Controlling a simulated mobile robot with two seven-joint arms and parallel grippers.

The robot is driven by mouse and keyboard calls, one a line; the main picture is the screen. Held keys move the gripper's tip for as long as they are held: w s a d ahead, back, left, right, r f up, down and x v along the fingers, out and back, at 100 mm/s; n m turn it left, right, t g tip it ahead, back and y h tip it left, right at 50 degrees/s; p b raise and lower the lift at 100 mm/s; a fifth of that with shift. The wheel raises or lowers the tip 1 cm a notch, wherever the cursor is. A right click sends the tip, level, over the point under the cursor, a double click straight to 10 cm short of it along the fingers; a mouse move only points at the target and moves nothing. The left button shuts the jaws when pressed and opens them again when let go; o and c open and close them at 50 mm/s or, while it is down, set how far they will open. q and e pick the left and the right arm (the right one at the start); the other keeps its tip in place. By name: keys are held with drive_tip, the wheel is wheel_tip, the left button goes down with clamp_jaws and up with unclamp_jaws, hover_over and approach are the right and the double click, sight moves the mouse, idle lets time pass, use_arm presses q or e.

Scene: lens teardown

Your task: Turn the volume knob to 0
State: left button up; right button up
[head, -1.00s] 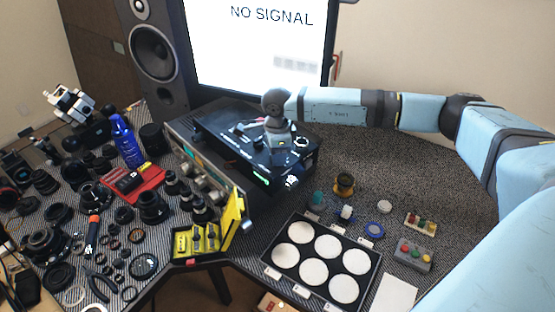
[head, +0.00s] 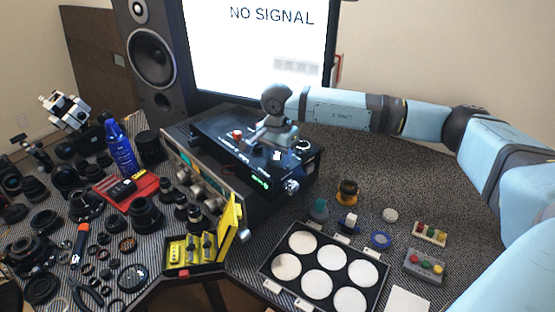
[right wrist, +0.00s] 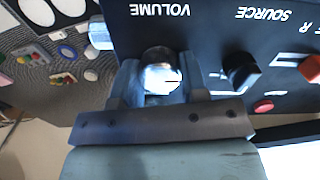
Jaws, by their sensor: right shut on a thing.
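My right gripper (right wrist: 160,88) is shut on this knob, one finger on each side. In the head view the right gripper (head: 272,148) is over the top of the box and hides the knob. My left gripper is not in view.
Beside the volume knob are a black source knob (right wrist: 240,70) and a red button (right wrist: 263,106). A silver part (right wrist: 98,33) sits at the panel's edge. A lens-disc tray (head: 272,264), a yellow case (head: 229,236) and many lens parts lie around the box.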

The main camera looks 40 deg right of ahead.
sight(277, 156)
drive_tip(key=shift+r, duration=0.1)
idle(0.3)
drive_tip(key=o, duration=0.9)
wheel_tip(277, 156, up, 14)
drive_tip(key=shift+f, duration=0.1)
drive_tip(key=shift+f, duration=0.1)
idle(0.5)
